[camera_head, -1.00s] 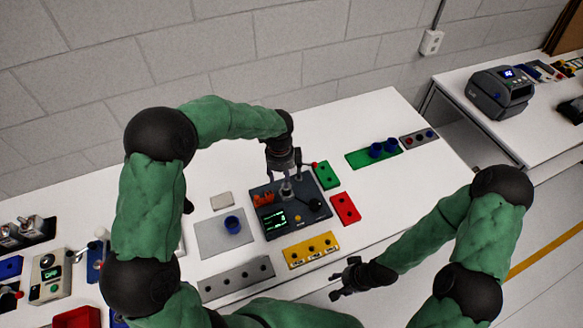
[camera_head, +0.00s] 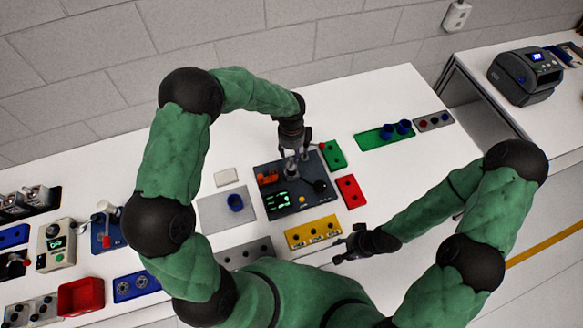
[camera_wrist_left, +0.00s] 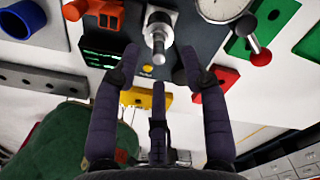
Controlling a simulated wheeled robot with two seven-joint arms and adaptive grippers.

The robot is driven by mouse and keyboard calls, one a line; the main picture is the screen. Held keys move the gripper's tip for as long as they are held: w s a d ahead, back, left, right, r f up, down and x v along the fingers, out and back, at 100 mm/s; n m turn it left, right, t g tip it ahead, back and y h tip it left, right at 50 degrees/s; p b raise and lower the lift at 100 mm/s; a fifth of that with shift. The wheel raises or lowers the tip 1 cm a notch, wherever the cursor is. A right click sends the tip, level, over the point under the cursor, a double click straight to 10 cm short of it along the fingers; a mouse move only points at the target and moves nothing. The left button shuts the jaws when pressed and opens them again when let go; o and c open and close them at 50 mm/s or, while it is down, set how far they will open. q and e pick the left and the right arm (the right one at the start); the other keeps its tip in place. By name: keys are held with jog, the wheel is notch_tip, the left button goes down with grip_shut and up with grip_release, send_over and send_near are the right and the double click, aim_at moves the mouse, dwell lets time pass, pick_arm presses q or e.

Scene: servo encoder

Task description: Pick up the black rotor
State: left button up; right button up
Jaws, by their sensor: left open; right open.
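My left gripper (camera_head: 293,158) hangs over the dark station (camera_head: 298,208), pointing down, its fingers apart. In the left wrist view the gripper (camera_wrist_left: 165,72) is open and empty, near a silver upright shaft (camera_wrist_left: 158,38) on the station. A small black round part (camera_head: 320,186) shows at the station's right side in the head view; I cannot tell whether it is the black rotor. My right gripper (camera_head: 345,246) is open and empty at the table's front edge, right of the yellow block.
A yellow block (camera_head: 313,233), a red block (camera_head: 351,191) and a green block (camera_head: 333,154) surround the station.

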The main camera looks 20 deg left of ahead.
aim_at(292, 159)
pick_arm(q)
notch_tip(292, 159, down, 4)
jog(key=shift+s+f, duration=0.1)
jog(key=shift+f, duration=0.1)
grip_shut()
jog(key=shift+r, duration=0.15)
